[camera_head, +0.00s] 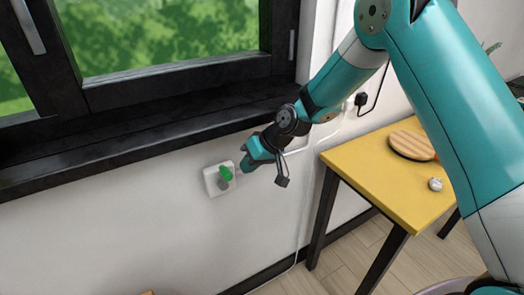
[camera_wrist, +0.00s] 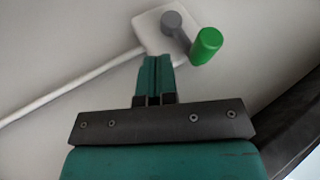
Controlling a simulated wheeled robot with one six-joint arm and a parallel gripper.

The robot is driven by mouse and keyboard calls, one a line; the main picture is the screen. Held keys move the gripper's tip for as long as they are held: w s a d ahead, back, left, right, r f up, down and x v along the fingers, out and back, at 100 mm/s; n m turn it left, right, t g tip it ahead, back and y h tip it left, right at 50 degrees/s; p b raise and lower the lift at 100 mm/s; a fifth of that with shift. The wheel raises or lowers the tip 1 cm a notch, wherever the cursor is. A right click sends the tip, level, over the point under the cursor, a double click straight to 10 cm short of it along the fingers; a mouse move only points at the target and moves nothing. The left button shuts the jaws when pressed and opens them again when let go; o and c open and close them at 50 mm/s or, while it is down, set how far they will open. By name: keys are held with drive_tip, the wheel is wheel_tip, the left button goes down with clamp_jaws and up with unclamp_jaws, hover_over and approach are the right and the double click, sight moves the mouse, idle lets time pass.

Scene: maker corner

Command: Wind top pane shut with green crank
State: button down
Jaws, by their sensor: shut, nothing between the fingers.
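The green crank (camera_head: 226,173) is on a white wall plate below the dark window sill. In the wrist view its green knob (camera_wrist: 207,45) sits at the end of a grey arm (camera_wrist: 177,26). The white plate (camera_wrist: 150,28) lies behind them. My gripper (camera_head: 244,166) is close to the right of the crank in the head view. In the wrist view my gripper (camera_wrist: 154,60) has its fingers together and empty, pointing at the plate to the left of the green knob. A gap shows between fingers and knob. The window's pane (camera_head: 165,35) shows in part; its top is out of view.
A yellow table (camera_head: 375,180) stands to the right with a round wooden board (camera_head: 411,145) and a small white object (camera_head: 435,184). The dark sill (camera_head: 140,145) juts out above the crank. A white conduit (camera_wrist: 70,90) runs along the wall from the plate.

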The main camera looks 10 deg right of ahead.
drive_tip(key=shift+s+a+r, duration=0.1)
drive_tip(key=shift+s+a, duration=0.1)
drive_tip(key=shift+a, duration=0.45)
drive_tip(key=shift+s+a+r, duration=0.1)
drive_tip(key=shift+s+a, duration=0.1)
drive_tip(key=shift+a, duration=0.4)
drive_tip(key=shift+s+a+r, duration=0.1)
drive_tip(key=shift+s+a, duration=0.05)
drive_tip(key=shift+a, duration=0.3)
drive_tip(key=shift+s+a+r, duration=0.1)
drive_tip(key=shift+a, duration=0.35)
